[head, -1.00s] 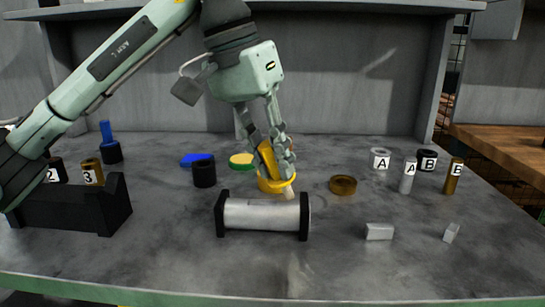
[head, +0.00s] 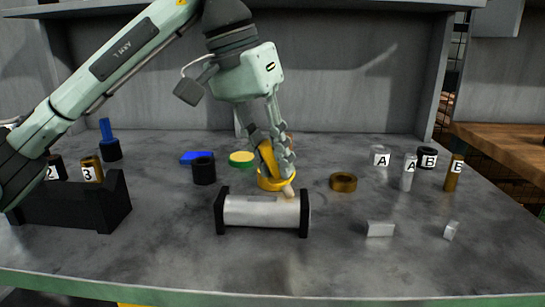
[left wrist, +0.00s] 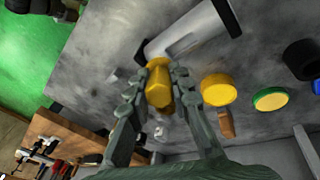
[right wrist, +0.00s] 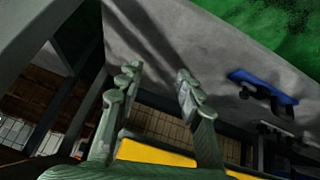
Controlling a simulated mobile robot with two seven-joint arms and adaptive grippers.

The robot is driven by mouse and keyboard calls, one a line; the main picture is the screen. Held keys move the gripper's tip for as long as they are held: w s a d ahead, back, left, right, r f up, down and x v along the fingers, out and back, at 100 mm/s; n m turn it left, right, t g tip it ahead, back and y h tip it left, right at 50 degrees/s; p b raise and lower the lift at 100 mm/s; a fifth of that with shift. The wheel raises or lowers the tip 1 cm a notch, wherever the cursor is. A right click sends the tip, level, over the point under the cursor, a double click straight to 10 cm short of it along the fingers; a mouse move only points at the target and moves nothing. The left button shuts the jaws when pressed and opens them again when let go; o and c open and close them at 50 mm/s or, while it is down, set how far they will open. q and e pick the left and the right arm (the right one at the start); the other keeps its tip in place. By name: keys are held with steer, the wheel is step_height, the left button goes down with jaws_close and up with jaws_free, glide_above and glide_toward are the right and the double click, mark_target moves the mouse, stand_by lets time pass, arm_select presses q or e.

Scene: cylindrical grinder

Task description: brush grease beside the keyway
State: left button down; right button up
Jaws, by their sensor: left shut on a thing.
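My left gripper (head: 277,165) is shut on a yellow-handled brush (left wrist: 159,85), held tilted with its pale tip pointing down. In the head view the tip (head: 288,191) is at the upper right part of the grey shaft (head: 260,211); whether it touches cannot be told. The shaft lies level between the black end supports of its cradle (head: 220,214). In the left wrist view a dark slot, seemingly the keyway, shows on the shaft (left wrist: 175,32). A yellow round pot (head: 270,184) stands behind the shaft. My right gripper (right wrist: 155,88) is open and empty, away from these things.
A green-rimmed yellow disc (head: 241,159), a black cup (head: 204,171) and a brass ring (head: 343,182) stand nearby. Labelled pins and rings are at right, with small grey blocks (head: 380,229) in front. A black rack (head: 70,205) stands left. The front table is clear.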

arm_select(q)
steer(key=shift+s, duration=0.15)
steer(key=shift+s, duration=0.45)
steer(key=shift+w, duration=0.1)
steer(key=shift+w, duration=0.45)
steer(key=shift+s, duration=0.6)
